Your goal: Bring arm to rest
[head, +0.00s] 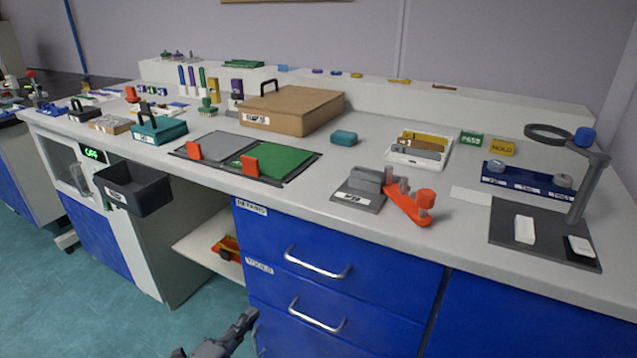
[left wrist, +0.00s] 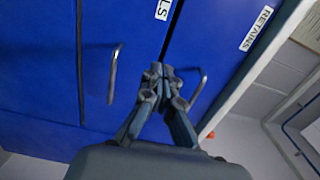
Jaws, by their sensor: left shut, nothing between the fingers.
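My left gripper (head: 246,320) shows at the bottom of the head view, low in front of the blue drawers and well below the worktop. In the left wrist view its fingers (left wrist: 162,72) are together, with nothing between them. Beyond them are blue drawer fronts (left wrist: 120,85) with metal handles. One handle (left wrist: 198,88) shows just right of the fingertips; whether they touch it cannot be told. My right gripper is not in view.
The blue drawers (head: 340,240) appear closed. The grey worktop (head: 300,190) carries a brown box (head: 290,108), a green mat (head: 275,160), a red-orange tool (head: 410,205) and a magnifier stand (head: 590,180). A dark bin (head: 135,190) hangs at the counter's front. Floor at left (head: 60,290) is clear.

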